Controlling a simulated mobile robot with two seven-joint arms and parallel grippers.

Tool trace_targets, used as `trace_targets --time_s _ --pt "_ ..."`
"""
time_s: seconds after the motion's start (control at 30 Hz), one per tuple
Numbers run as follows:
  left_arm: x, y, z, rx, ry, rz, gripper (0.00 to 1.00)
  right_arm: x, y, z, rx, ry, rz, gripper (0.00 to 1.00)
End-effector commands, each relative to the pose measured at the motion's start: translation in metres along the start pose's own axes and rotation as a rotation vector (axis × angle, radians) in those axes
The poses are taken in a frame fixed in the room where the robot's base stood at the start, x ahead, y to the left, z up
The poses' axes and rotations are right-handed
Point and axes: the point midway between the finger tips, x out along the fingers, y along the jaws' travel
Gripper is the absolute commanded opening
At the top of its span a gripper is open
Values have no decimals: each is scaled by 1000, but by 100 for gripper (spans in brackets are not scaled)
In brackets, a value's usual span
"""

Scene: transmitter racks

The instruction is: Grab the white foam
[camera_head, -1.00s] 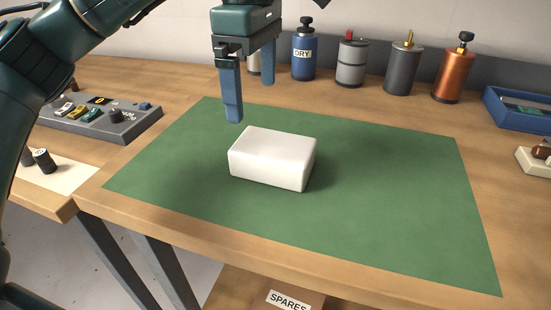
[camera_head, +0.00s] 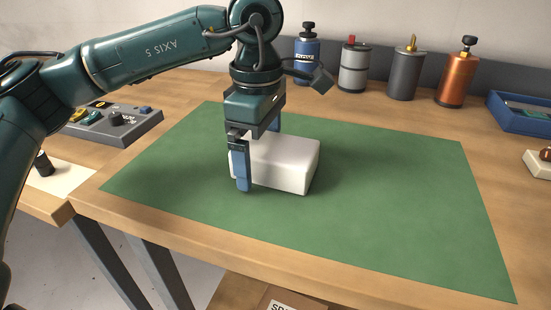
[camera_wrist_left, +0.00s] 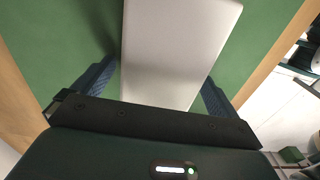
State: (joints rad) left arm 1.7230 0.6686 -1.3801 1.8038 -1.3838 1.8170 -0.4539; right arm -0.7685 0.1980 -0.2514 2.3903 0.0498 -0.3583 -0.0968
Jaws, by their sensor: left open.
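The white foam (camera_head: 288,163) is a white block lying on the green mat (camera_head: 400,195) on the wooden bench. My left gripper (camera_head: 258,158) is open and lowered over the left end of the foam, one blue finger in front of it and the other behind. In the left wrist view the foam (camera_wrist_left: 175,50) runs between the two open fingers (camera_wrist_left: 160,95), with one finger on each side. I cannot tell whether either finger touches it. My right gripper is not in view.
Several bottles stand along the back, including a copper one (camera_head: 456,72) and a dark grey one (camera_head: 404,70). A blue tray (camera_head: 520,115) is at the right. A grey control box (camera_head: 118,125) sits left of the mat. The mat's right side is clear.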

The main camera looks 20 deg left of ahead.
Motion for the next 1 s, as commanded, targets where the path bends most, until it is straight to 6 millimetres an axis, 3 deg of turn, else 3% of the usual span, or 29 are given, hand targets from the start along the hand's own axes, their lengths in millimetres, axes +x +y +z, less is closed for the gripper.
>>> trace_targets --time_s 0.07,0.63,0.87,1.0 --pt "0 0 0 0 0 0 97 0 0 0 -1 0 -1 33" --pt "-1 0 0 0 0 0 51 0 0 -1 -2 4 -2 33" --pt "-2 0 0 0 0 0 51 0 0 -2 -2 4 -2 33" --pt "-18 0 0 0 0 2 51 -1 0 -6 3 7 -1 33"
